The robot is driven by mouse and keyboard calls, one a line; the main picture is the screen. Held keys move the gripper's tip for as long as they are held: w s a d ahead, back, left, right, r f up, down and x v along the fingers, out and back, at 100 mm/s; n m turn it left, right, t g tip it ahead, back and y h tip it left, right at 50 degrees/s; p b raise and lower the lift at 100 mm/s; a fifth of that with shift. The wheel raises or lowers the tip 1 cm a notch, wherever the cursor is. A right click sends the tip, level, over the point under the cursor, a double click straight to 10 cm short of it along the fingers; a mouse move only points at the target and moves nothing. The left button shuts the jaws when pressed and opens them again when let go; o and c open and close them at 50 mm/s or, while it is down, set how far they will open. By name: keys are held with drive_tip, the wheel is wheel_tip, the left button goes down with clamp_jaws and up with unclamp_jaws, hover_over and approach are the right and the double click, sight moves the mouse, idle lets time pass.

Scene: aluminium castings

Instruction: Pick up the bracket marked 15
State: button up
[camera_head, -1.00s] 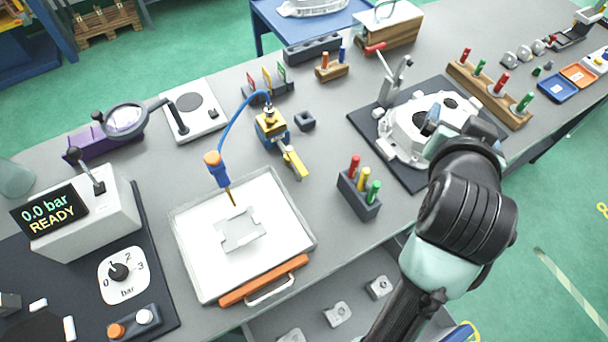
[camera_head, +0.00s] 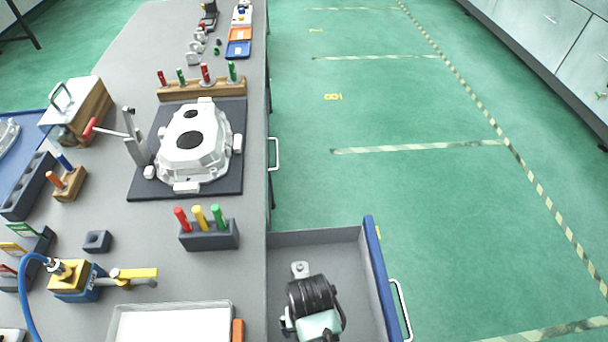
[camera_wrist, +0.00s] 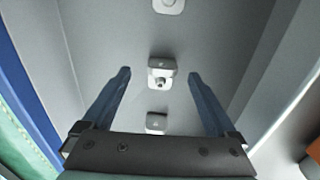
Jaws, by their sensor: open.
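My gripper (camera_wrist: 158,78) is open and empty in the wrist view, its two blue fingers pointing into the open drawer. A small pale bracket with a dark round hole or boss, the middle bracket (camera_wrist: 160,73), appears between the fingertips, apparently below them. A nearer bracket (camera_wrist: 156,122) lies close to the gripper body, and a far bracket (camera_wrist: 168,5) is cut by the top edge. No number is legible on any of them, so I cannot tell which is 15. In the head view one bracket (camera_head: 300,270) shows beside my arm, which hides the gripper and the others.
The open drawer (camera_head: 318,238) has grey walls and a blue front (camera_head: 378,270) with a handle. The bench (camera_head: 255,205) stands to its left, with a block of coloured pins (camera_head: 208,235) near the edge and a white casting (camera_head: 195,145) behind. Floor right of the drawer is clear.

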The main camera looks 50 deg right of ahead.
drive_tip(key=shift+w+a+f, duration=0.1)
drive_tip(key=shift+f, duration=1.4)
drive_tip(key=shift+w+f, duration=0.1)
drive_tip(key=shift+f, duration=1.4)
drive_tip(key=shift+c, duration=0.3)
clamp_jaws()
